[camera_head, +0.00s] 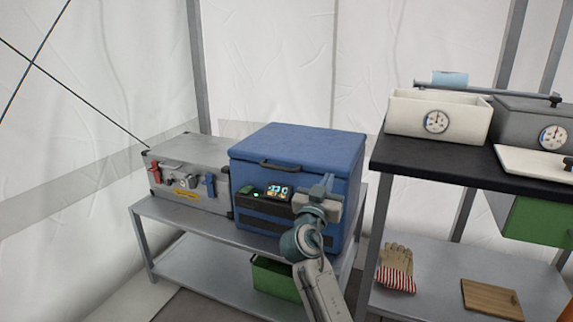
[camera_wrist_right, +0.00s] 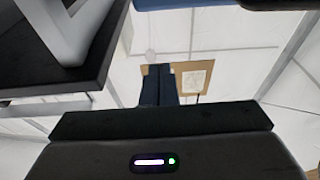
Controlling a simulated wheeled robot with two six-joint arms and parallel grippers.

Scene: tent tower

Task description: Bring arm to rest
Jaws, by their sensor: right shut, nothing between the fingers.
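My right arm (camera_head: 318,285) comes up from the bottom of the head view, bent upward. My right gripper (camera_head: 324,185) is in front of the right part of the blue cooler box (camera_head: 310,146) and hides some of its front. Whether it touches the box cannot be told. In the right wrist view the dark fingers of the right gripper (camera_wrist_right: 158,85) are together with nothing between them. My left gripper is in neither view.
The cooler and a grey case (camera_head: 180,157) stand on a metal bench (camera_head: 190,222). Right of the arm is a black-topped table (camera_head: 440,170) with a white dial box (camera_head: 440,115). A glove (camera_head: 396,266) and wooden board (camera_head: 491,299) lie on its lower shelf.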

